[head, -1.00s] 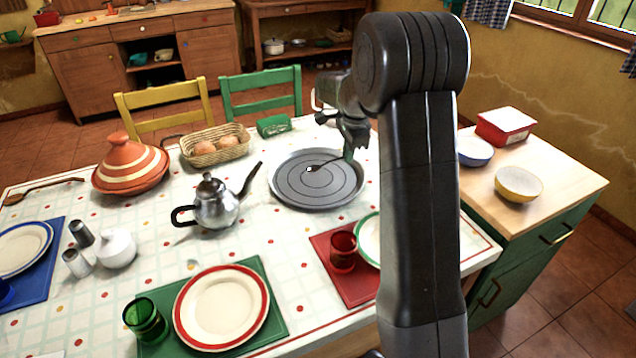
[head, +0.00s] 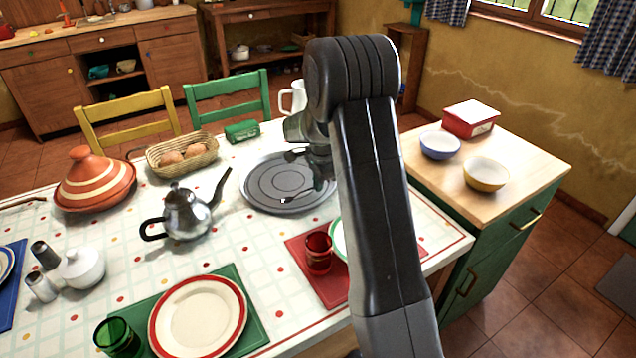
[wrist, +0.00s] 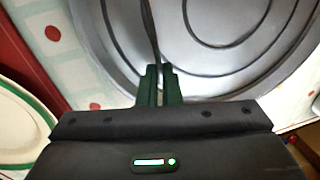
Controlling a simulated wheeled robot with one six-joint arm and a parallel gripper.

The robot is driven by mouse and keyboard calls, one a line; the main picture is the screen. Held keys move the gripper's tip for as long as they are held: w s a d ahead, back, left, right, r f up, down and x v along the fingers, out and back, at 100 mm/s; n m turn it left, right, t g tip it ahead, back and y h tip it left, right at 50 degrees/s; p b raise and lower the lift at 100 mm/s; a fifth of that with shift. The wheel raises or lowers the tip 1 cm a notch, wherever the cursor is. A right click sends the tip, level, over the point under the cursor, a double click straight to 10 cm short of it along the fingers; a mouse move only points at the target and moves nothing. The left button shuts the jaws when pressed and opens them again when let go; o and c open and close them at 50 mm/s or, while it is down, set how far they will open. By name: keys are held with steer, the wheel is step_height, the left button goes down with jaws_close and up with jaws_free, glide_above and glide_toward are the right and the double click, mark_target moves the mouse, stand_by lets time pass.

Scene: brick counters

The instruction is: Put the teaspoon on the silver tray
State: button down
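The round silver tray (head: 258,197) lies flat on the table behind the red placemat. It fills much of the wrist view (wrist: 205,72). My gripper (head: 318,183) is above the right part of the tray, partly hidden by my arm. In the wrist view my gripper (wrist: 159,72) is shut on the dark, thin teaspoon (wrist: 150,28), whose shaft runs up from between the fingers over the tray. In the head view the spoon's tip (head: 284,200) shows over the tray's front part. I cannot tell whether it touches the tray.
A metal teapot (head: 188,215) stands left of the tray. A red cup (head: 318,253) stands on the red placemat (head: 313,287) in front.

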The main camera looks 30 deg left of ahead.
steer(key=shift+f, duration=0.15)
steer(key=c, duration=1.6)
jaws_free()
steer(key=r, duration=0.4)
steer(key=d+r, duration=0.1)
steer(key=r, duration=0.3)
steer(key=s+r, duration=0.1)
steer(key=r, duration=0.3)
steer(key=shift+d+p, duration=0.3)
steer(key=shift+d, duration=0.1)
